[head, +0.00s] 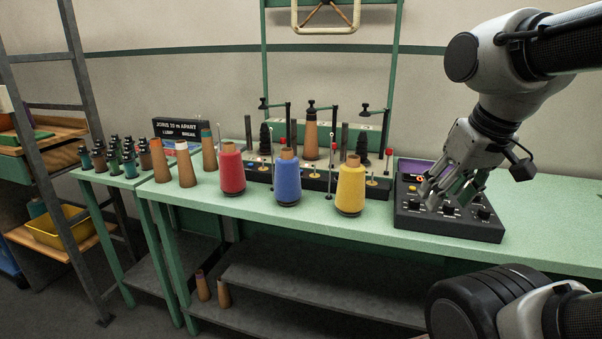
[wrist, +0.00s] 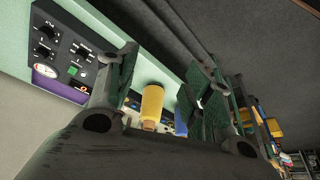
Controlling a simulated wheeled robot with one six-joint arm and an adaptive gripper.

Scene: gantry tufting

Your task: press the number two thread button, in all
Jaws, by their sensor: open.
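A dark control box (head: 450,228) with a sloped face of black knobs and small coloured buttons stands on the green bench at the right. A yellow button (head: 412,188) shows on its left part, beside my gripper. My gripper (head: 438,195) is over the box face and hides part of it; I cannot tell whether it touches. In the wrist view the jaws (wrist: 163,65) are spread apart with nothing between them. That view also shows the box face (wrist: 57,55) at upper left, with a green button (wrist: 73,71) and a round dial. The number labels are too small to read.
Red (head: 232,172), blue (head: 288,182) and yellow (head: 350,188) thread cones stand on the green bench (head: 360,230) left of the box. Behind them is a dark rail with thin posts. Bare bench lies right of the box. A grey ladder-like frame (head: 40,150) stands far left.

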